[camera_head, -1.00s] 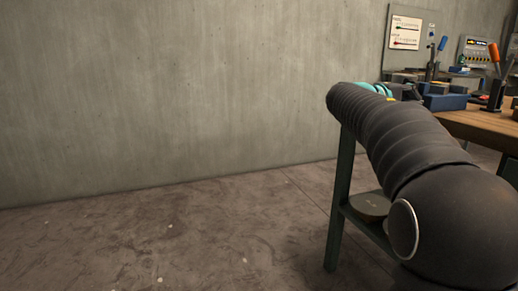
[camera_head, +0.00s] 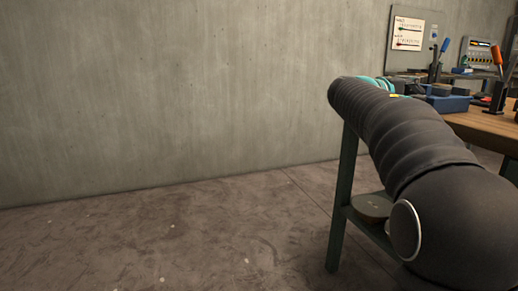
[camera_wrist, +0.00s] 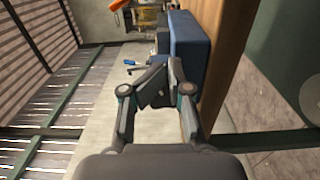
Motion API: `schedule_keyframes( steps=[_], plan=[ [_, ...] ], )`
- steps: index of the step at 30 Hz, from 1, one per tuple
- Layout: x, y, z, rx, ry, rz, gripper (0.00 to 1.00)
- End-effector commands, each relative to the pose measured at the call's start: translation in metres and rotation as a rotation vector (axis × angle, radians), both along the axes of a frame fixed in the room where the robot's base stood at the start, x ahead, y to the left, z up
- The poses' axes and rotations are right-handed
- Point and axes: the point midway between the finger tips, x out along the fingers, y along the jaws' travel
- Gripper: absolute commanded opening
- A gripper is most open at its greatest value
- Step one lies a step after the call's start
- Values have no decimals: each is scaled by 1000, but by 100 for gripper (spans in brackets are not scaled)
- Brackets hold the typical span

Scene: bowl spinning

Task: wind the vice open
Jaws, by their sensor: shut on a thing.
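The vice is a blue block (camera_head: 447,103) on the wooden bench in the head view, partly behind my arm. In the wrist view its blue body (camera_wrist: 190,42) lies just beyond my gripper. My gripper (camera_wrist: 163,83) is in the wrist view, its two fingers angled in towards each other at the vice's near end. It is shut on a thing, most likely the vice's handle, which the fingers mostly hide.
The wooden bench top (camera_head: 480,124) extends right. An orange-handled lever (camera_head: 496,57) and a blue-handled lever (camera_head: 445,45) stand behind the vice. A round dark object (camera_head: 370,207) sits on the lower shelf. Panels hang on the wall. The floor at left is clear.

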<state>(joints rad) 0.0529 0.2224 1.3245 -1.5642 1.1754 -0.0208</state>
Motion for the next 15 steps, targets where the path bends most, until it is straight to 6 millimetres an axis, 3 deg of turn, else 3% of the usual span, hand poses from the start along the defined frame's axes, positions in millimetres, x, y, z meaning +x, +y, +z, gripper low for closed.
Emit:
schedule_keyframes(
  steps=[15],
  plan=[
    [7,4,11,-1,5,15,0]
  ],
)
